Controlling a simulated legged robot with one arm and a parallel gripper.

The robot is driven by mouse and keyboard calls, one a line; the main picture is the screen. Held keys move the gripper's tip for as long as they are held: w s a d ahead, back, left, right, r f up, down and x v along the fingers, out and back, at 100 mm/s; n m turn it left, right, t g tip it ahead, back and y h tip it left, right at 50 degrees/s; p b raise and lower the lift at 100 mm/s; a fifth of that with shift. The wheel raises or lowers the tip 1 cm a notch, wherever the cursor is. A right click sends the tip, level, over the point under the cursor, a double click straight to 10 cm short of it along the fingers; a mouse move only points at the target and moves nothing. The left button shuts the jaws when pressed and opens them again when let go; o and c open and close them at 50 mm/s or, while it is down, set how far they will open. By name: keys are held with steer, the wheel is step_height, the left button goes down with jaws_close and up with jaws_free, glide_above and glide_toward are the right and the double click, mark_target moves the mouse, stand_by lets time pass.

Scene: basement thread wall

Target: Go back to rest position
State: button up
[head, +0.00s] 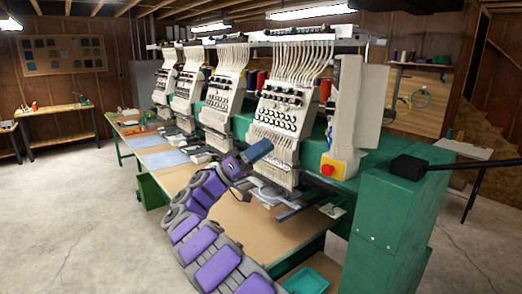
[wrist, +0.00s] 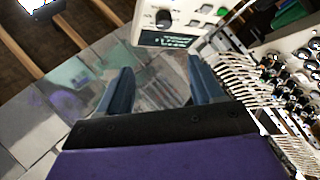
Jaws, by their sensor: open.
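In the head view my arm rises from the bottom middle in purple and grey segments. It reaches up and right to my gripper (head: 259,150), whose blue-grey end is in front of a multi-needle embroidery machine head (head: 290,100). The wrist view shows the two blue-grey fingers of my gripper (wrist: 158,70) spread apart with nothing between them. A light control panel with a small display (wrist: 165,40) is beyond the fingertips. The machine's needle and thread parts (wrist: 285,75) are on the right in that view.
A long green-framed machine table (head: 295,235) runs beneath the arm. A green cabinet (head: 390,225) stands at the right, and a teal tray (head: 307,281) is low at the front. Bare concrete floor (head: 80,220) is open on the left. A workbench (head: 58,109) stands at the back left.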

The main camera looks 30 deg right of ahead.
steer(key=s+d+n+y, duration=0.55)
steer(key=s+d, duration=0.35)
steer(key=s, duration=0.4)
steer(key=s+f+n+t+y, duration=0.2)
steer(key=s+f+y, duration=0.3)
steer(key=s, duration=0.4)
steer(key=s+a+f+n+t+y, duration=0.3)
steer(key=s+a+f+n+y, duration=0.3)
steer(key=s+a+f, duration=0.9)
steer(key=s+a+f+n+t+y, duration=0.1)
steer(key=s+a+f+y, duration=0.2)
steer(key=a, duration=0.4)
steer(key=s+a+f+n+t+y, duration=0.1)
steer(key=s+a+f+y, duration=0.2)
steer(key=a, duration=0.5)
step_height(320, 180, down, 2)
steer(key=shift+s+a+y, duration=0.15)
steer(key=shift+y, duration=0.3)
steer(key=shift+w+a, duration=0.2)
